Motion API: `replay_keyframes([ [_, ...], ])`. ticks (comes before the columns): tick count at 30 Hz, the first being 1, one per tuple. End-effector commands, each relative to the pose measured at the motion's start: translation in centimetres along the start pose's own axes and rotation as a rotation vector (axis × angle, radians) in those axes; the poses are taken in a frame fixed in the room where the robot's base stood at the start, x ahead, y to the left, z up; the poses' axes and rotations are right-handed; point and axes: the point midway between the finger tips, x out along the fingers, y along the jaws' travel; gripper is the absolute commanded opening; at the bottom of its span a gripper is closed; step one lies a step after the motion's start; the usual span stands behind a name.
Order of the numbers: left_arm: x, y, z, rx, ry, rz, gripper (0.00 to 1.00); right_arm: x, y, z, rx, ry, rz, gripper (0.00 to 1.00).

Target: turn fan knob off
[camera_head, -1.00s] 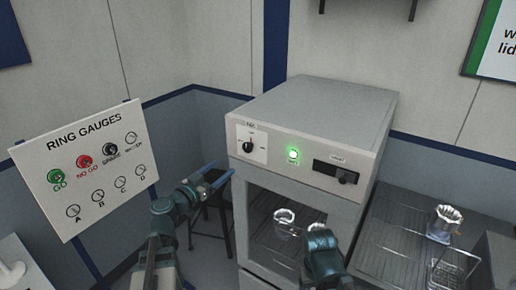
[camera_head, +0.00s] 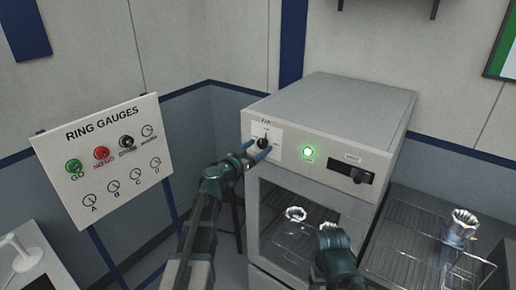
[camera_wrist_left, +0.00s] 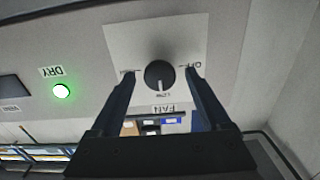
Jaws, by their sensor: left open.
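The fan knob (camera_head: 263,142) is a dark round knob on a white plate at the left of the cabinet's front panel. In the left wrist view the knob (camera_wrist_left: 160,75) appears upside down, with its pale mark at the LOW label. My left gripper (camera_head: 259,154) is open at the knob. In the wrist view its fingertips (camera_wrist_left: 159,73) stand on either side of the knob, with gaps, so it is not gripped. My right arm's teal end shows low in the head view, but no right gripper fingers show.
A green lit DRY button (camera_head: 308,152) and a dark control (camera_head: 351,173) are right of the knob. A ring gauges board (camera_head: 107,160) stands left of my left arm. A wire rack (camera_head: 420,240) with a metallic cup (camera_head: 461,228) is at the right.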

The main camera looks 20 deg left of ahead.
Motion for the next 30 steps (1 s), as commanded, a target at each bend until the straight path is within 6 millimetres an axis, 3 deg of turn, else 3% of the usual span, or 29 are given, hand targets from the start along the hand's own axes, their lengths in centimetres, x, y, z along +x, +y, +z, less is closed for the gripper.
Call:
replay_keyframes([
  [9, 0.23, 0.04, 0.00, 0.000, 0.000, 0.000, 0.80, 0.00, 0.00, 0.00, 0.000, 0.000, 0.000, 0.81],
  [23, 0.21, 0.04, 0.00, 0.000, 0.000, 0.001, 0.00, 0.00, 0.00, 0.00, 0.000, 0.000, 0.000, 0.81],
  [30, 0.21, 0.04, 0.00, -0.021, 0.000, 0.001, 0.00, 0.00, 0.00, 0.00, 0.000, 0.000, 0.000, 0.81],
])
